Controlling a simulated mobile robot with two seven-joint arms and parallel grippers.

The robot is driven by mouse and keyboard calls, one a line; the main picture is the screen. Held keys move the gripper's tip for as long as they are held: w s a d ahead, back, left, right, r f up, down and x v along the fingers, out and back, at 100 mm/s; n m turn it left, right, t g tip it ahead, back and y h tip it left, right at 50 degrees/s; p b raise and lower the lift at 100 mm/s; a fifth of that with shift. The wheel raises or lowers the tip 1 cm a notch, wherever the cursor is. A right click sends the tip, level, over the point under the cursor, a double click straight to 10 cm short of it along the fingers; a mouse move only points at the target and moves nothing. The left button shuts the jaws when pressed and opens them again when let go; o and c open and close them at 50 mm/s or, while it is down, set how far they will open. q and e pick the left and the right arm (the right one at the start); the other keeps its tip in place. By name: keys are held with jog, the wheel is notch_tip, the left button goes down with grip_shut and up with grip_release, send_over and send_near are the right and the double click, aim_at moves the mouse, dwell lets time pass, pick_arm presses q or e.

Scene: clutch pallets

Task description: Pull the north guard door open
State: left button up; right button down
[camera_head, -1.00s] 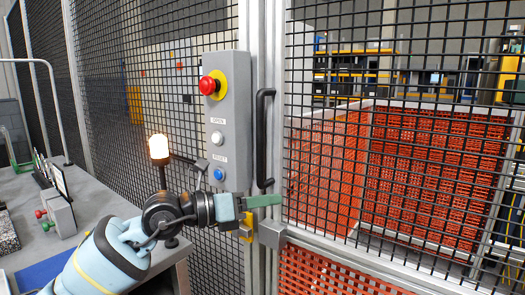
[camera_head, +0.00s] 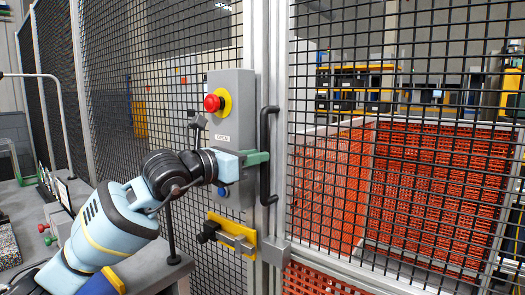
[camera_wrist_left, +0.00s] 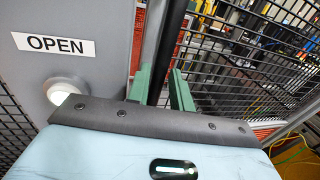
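The guard door (camera_head: 345,185) is a black mesh panel in a grey frame, standing closed against the post. Its black upright handle (camera_head: 266,125) is on the door's left edge; it also shows in the left wrist view (camera_wrist_left: 173,45). My left gripper (camera_head: 262,158) is at the handle's lower half. In the left wrist view its green fingers (camera_wrist_left: 160,75) are apart, with the dark handle bar between them. I cannot see a firm grip. A yellow plate with a latch (camera_head: 232,238) is below the gripper. My right gripper is not in view.
A grey control box (camera_head: 240,95) with a red emergency stop (camera_head: 213,103) stands just left of the handle. The wrist partly covers its lower buttons. A grey bench (camera_head: 160,268) is at lower left. Orange mesh crates (camera_head: 430,185) stand behind the door.

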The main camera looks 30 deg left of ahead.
pick_arm(q)
jog(key=shift+x, duration=1.65)
jog(key=shift+s, duration=0.1)
grip_shut()
